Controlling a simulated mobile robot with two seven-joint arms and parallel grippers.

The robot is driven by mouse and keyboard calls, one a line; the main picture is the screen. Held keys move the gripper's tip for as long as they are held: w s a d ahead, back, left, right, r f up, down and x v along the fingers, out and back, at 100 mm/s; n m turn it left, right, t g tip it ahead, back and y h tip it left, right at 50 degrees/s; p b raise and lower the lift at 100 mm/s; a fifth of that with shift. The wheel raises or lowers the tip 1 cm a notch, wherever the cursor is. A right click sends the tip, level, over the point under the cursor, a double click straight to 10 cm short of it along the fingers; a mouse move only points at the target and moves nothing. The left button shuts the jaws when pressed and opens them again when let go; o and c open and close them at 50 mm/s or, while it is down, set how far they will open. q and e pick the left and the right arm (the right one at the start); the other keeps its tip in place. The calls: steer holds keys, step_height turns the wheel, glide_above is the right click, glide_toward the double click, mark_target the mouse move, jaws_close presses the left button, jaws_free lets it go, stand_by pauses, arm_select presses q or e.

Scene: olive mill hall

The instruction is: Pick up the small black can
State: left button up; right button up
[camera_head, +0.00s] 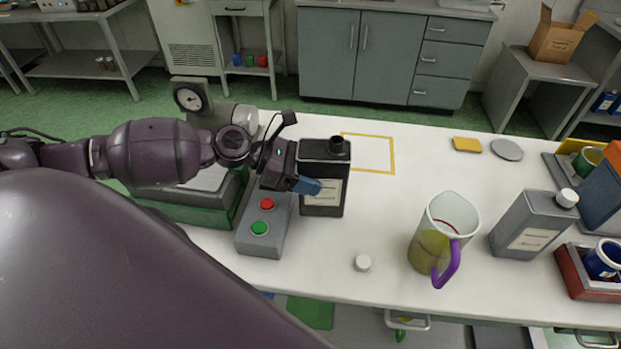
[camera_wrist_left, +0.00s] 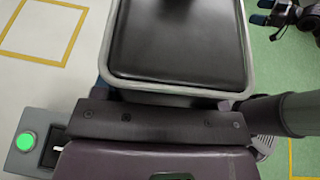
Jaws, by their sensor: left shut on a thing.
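The small black can (camera_head: 316,175) has a black spout on top and a pale label. It stands upright at the white table, just right of the button box. My left gripper (camera_head: 307,187) is shut on it, with a blue fingertip across its front face. I cannot tell whether its base touches the table. In the left wrist view the can's black top with a grey rim (camera_wrist_left: 180,45) fills the upper middle, and the fingers are mostly hidden. My right gripper (camera_wrist_left: 264,12) seems to show small at the upper right there, its blue tips apart and empty.
A button box (camera_head: 264,222) and a pressure gauge machine (camera_head: 192,98) stand close left. A yellow outlined square (camera_head: 391,155) lies behind the can. A jug with purple handle (camera_head: 443,235), a grey can (camera_head: 533,220) and a white cap (camera_head: 362,263) are to the right. The middle is clear.

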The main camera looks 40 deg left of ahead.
mark_target(311, 148)
arm_select(q)
step_height(311, 148, up, 3)
steer(key=shift+r, duration=0.2)
step_height(311, 148, up, 2)
steer(key=shift+r+p, duration=0.1)
steer(key=shift+p, duration=0.3)
steer(key=shift+r, duration=1.85)
steer(key=shift+r+p, duration=0.45)
steer(key=shift+r, duration=1.85)
arm_select(e)
steer(key=shift+w+r, duration=0.2)
steer(key=shift+r, duration=0.75)
